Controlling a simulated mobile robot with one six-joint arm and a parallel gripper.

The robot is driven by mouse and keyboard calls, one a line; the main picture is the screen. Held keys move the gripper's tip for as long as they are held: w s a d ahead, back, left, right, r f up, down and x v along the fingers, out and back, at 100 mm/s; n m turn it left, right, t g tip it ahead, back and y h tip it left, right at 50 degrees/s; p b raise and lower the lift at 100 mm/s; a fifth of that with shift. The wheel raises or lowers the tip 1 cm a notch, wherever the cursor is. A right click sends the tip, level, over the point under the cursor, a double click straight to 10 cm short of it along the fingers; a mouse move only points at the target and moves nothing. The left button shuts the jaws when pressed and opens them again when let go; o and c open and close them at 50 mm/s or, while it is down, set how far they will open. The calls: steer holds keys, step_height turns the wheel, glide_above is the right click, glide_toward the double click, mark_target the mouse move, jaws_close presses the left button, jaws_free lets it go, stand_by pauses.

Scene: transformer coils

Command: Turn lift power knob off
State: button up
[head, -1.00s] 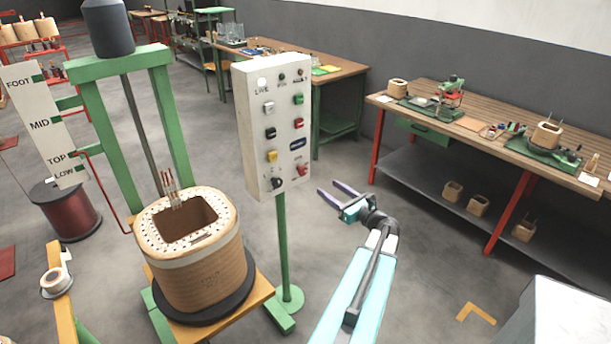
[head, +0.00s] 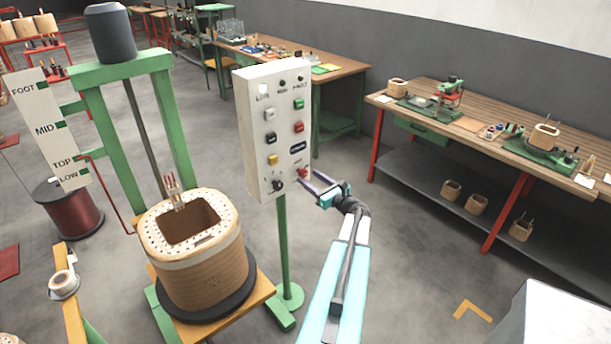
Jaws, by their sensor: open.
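A white control box (head: 256,140) stands on a green post in the middle of the head view. A dark rotary knob (head: 278,186) sits at the lower left of its front face; its small labels and exact setting are too small to read. A red control (head: 303,172) sits to its right. The lamp marked LIVE (head: 263,89) looks bright white. My gripper (head: 311,181) is open and empty at the box's lower right edge, close to the red control and right of the dark knob. I cannot tell whether the fingers touch the box.
Coloured buttons fill the panel above the knob. A wound coil (head: 205,272) stands on the green lift frame (head: 168,125) to the left. A wooden workbench (head: 480,135) with tools is at the right. The floor (head: 420,265) between my arm and the bench is clear.

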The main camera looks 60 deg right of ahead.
mark_target(301, 172)
steer(key=shift+p+x, duration=0.4)
steer(key=shift+x, duration=0.9)
steer(key=c, duration=1)
steer(key=shift+a+f, duration=0.1)
steer(key=shift+a, duration=0.2)
steer(key=shift+d+b, duration=0.15)
steer(key=shift+b, duration=0.15)
